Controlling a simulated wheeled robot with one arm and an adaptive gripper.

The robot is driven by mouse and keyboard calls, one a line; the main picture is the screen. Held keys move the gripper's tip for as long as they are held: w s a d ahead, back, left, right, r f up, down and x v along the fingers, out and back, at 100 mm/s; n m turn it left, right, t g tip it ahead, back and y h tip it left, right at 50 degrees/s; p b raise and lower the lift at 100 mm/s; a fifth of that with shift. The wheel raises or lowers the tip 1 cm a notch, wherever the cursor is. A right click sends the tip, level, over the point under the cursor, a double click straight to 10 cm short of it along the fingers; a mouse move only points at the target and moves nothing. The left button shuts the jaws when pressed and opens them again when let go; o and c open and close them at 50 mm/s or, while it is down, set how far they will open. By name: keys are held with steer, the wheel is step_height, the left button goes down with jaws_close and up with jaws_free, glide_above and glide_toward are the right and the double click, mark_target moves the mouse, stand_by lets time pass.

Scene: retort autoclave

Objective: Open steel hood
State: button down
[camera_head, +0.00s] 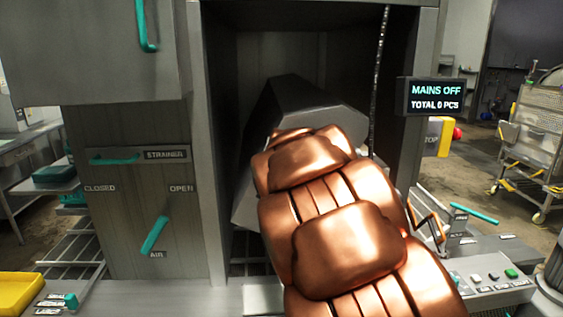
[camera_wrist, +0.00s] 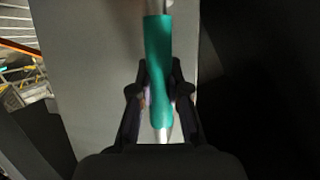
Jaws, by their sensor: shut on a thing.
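The steel hood (camera_head: 315,98) shows in the head view as a grey, angular, tilted body inside the dark opening of the machine. My copper arm covers much of it, and my gripper is hidden there. In the wrist view a teal handle grip (camera_wrist: 158,45) on a metal bar runs up the picture in front of a flat grey panel (camera_wrist: 85,70), which looks like the hood. My gripper (camera_wrist: 160,82) is shut on this teal handle, with one black finger on each side of it.
A hanging chain (camera_head: 380,80) and a display (camera_head: 431,96) reading MAINS OFF are at the opening's right. A control panel (camera_head: 495,265) with a teal lever (camera_head: 474,213) stands lower right. At left are the STRAINER handle (camera_head: 115,159) and the AIR lever (camera_head: 154,235).

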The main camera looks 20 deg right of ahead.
steer(key=shift+f, duration=0.15)
steer(key=c, duration=1.1)
jaws_free()
steer(key=shift+c, duration=0.2)
steer(key=v, duration=1.2)
